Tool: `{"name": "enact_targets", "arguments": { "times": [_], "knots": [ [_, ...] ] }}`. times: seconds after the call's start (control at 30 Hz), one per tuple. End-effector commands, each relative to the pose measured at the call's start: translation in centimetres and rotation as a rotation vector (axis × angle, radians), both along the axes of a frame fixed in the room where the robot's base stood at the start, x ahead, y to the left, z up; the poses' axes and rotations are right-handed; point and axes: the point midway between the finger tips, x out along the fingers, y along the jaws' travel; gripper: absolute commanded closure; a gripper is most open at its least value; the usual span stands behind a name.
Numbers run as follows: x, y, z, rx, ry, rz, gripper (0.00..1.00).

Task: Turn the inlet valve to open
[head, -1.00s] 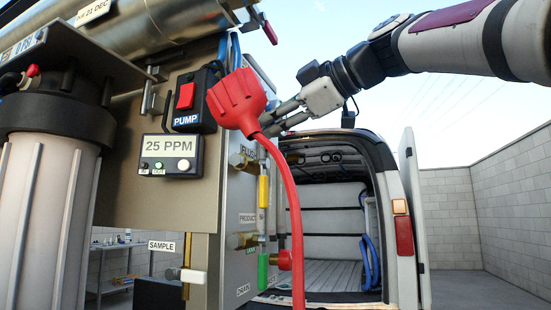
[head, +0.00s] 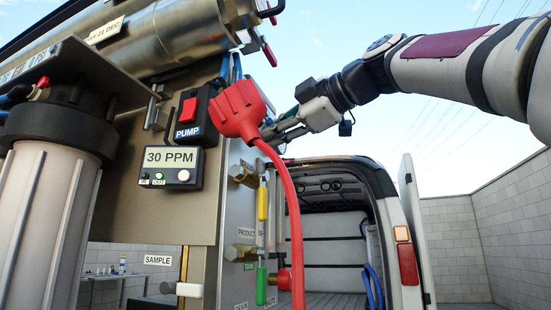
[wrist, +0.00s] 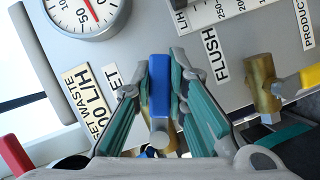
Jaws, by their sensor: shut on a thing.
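In the wrist view a blue valve handle (wrist: 159,88) stands between the two fingers of my gripper (wrist: 161,72), which is shut on it. The handle lies along the fingers, with a round metal end toward the palm. A label partly hidden by the left finger shows only "ET" beside it. In the head view my gripper (head: 272,132) reaches in from the right to the panel's side face. Its fingertips and the blue handle are hidden there behind the red plug.
A red plug (head: 238,110) with a hanging red cable blocks part of the head view. A yellow-handled brass valve (wrist: 262,90) stands right of my fingers, and a gauge (wrist: 85,12) is at upper left.

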Motion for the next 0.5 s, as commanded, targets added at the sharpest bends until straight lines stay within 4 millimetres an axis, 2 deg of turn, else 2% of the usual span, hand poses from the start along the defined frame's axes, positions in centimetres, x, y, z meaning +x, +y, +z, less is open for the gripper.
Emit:
{"name": "enact_targets", "arguments": {
  "times": [0.03, 0.07, 0.13, 0.5],
  "knots": [
    [-0.06, 0.02, 0.03, 0.0, -0.001, 0.001, 1.0],
    [-0.06, 0.02, 0.03, 0.0, 0.0, 0.001, 0.82],
    [-0.06, 0.02, 0.03, 0.0, 0.0, 0.001, 0.66],
    [-0.17, -0.2, 0.05, 0.0, 0.001, -0.001, 0.65]
  ]
}}
